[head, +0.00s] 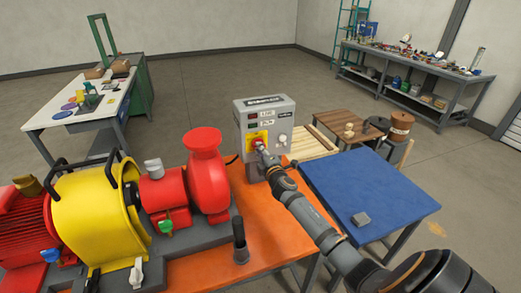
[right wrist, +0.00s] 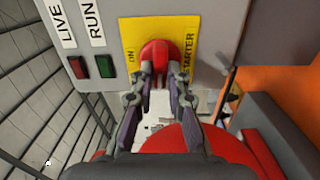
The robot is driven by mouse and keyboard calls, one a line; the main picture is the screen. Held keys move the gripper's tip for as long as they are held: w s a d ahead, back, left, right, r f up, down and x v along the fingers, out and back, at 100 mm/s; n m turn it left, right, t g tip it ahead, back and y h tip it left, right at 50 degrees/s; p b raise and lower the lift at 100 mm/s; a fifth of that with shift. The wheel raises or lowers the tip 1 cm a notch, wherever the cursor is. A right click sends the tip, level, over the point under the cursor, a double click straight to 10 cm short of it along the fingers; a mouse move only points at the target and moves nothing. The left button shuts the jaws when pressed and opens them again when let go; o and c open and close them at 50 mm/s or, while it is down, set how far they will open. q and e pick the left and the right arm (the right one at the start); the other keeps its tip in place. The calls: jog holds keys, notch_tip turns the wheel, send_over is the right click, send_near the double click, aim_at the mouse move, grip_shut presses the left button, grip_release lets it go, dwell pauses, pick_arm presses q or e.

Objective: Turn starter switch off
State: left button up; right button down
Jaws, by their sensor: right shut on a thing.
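The grey starter box (head: 283,109) stands at the back of the orange skid. Its front has a yellow plate (right wrist: 133,40) marked ON and STARTER. The red starter switch (right wrist: 155,52) sits on this plate. My right gripper (right wrist: 157,77) is shut on the switch's grip, one finger on each side of it. In the head view my right gripper (head: 263,152) reaches the box front from the lower right and partly covers the switch. My left gripper is not in view.
A red lamp (right wrist: 77,67) and a green lamp (right wrist: 104,66) sit beside the plate. The red pump (head: 206,170) and yellow guard (head: 88,215) stand left of the box. A blue table (head: 365,185) lies to the right, mostly bare.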

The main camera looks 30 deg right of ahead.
jog(key=shift+f+n, duration=0.1)
jog(key=shift+n, duration=0.2)
dwell(0.4)
jog(key=c, duration=1.3)
grip_release()
jog(key=v, duration=1.2)
jog(key=shift+a, duration=0.1)
